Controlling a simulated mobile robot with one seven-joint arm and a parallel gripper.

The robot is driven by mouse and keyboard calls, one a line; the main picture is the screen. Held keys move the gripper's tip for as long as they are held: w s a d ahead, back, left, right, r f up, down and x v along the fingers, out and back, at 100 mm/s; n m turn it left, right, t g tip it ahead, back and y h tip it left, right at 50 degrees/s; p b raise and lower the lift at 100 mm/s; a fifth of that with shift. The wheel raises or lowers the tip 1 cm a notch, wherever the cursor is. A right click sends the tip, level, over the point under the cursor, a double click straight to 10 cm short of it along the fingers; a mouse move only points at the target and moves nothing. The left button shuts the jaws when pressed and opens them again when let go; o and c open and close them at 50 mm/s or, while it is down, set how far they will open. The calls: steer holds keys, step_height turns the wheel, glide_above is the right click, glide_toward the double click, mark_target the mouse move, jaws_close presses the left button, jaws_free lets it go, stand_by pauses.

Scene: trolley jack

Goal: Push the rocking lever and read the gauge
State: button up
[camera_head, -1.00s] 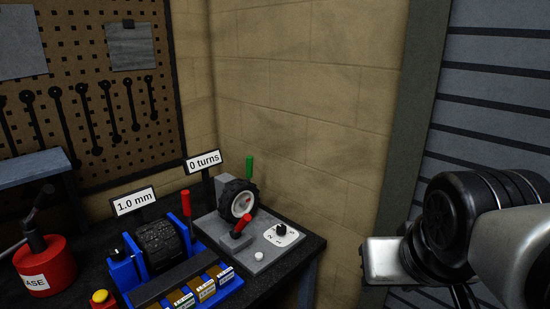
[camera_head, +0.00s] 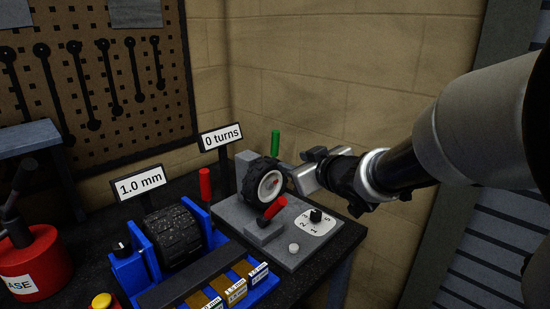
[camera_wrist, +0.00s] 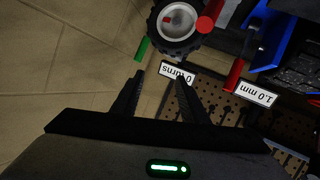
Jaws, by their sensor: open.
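A short lever with a red handle (camera_head: 272,210) leans on the grey base plate in front of a small wheel (camera_head: 270,185). An upright red handle (camera_head: 205,185) stands by the blue tyre stand, and a green handle (camera_head: 275,143) rises behind the wheel. Which one is the rocking lever I cannot tell. Two signs read "0 turns" (camera_head: 221,137) and "1.0 mm" (camera_head: 142,184); no needle gauge shows. My gripper (camera_head: 300,179) is just right of the wheel, with contact unclear. In the wrist view its fingers (camera_wrist: 160,79) are apart and empty, with the wheel and green handle beyond.
A numbered dial with a black knob (camera_head: 316,216) and a white button (camera_head: 294,247) sit on the plate. The blue stand (camera_head: 259,290) holds a black tyre and labelled blocks. A red can (camera_head: 35,272) stands left. Brick wall and pegboard close off the back.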

steer(key=a+f+y, duration=0.1)
steer(key=f, duration=0.1)
steer(key=a+f+n+y+b, duration=0.1)
steer(key=a+f, duration=0.1)
steer(key=a+f+g+y, duration=0.1)
steer(key=a+f, duration=0.1)
steer(key=shift+w+a+n, duration=0.1)
steer(key=shift+w+n, duration=0.15)
steer(key=shift+n, duration=0.05)
steer(key=s+a+f+n+g+y+b, duration=0.2)
steer(key=s+a+f+y+b, duration=0.1)
steer(key=a+y, duration=0.3)
steer(key=b, duration=0.1)
glide_above(207, 200)
steer(key=x, duration=0.4)
steer(key=shift+w+r+g+y, duration=0.1)
steer(key=shift+r+g+y, duration=0.2)
steer(key=shift+r+g, duration=0.1)
jaws_close()
